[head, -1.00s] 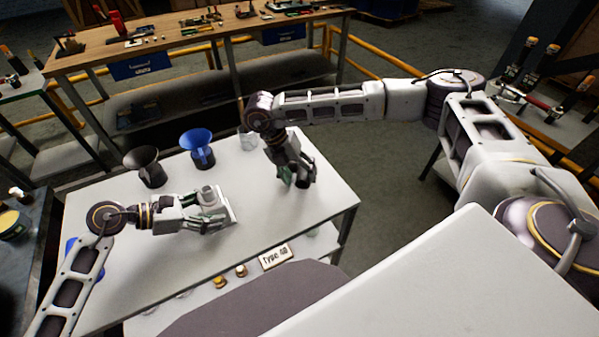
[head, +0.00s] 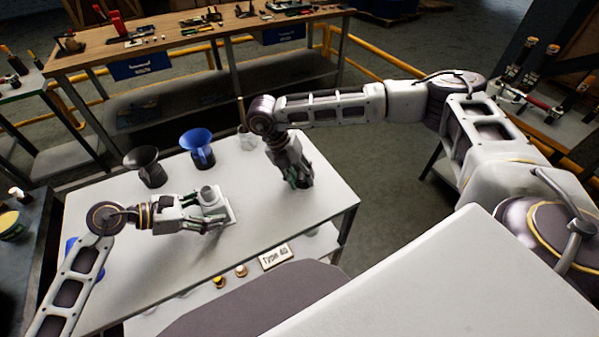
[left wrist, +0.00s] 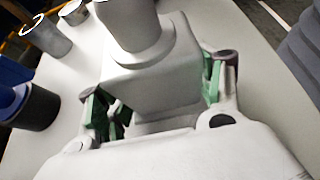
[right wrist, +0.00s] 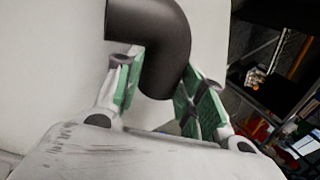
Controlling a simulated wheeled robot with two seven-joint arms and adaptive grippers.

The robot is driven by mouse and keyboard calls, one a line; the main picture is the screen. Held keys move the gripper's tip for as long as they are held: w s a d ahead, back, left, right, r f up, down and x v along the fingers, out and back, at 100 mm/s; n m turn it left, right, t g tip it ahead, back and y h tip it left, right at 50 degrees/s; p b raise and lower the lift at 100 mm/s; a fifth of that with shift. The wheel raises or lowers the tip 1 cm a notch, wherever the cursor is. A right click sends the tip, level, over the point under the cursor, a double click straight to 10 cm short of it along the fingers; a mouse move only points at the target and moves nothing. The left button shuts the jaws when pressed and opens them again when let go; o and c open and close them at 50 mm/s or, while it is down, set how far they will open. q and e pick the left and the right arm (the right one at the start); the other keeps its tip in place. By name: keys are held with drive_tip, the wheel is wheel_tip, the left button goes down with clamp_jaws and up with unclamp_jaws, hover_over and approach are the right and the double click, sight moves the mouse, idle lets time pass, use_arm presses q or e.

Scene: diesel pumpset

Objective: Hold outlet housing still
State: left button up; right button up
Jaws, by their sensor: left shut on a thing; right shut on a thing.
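The outlet housing (head: 209,194) is a pale grey block with a round neck on a flat base, standing upright on the white table. In the left wrist view the housing (left wrist: 150,70) sits between the green pads of my left gripper (left wrist: 155,88), which is shut on it. In the head view the left gripper (head: 212,212) reaches it from the left. My right gripper (right wrist: 158,88) is shut on a dark elbow pipe (right wrist: 158,45). In the head view the right gripper (head: 302,180) is over the table's right part, apart from the housing; the pipe is mostly hidden there.
A black funnel-shaped part (head: 149,168) and a blue one (head: 200,148) stand at the table's back. A clear jar (head: 246,138) stands behind my right gripper. A "Type" sign (head: 276,257) and small knobs (head: 241,270) are below the front edge. The white tabletop (head: 275,220) between the grippers is clear.

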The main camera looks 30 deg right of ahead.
sight(300, 176)
drive_tip(key=shift+r, duration=0.15)
drive_tip(key=shift+c, duration=0.4)
drive_tip(key=shift+r, duration=4.85)
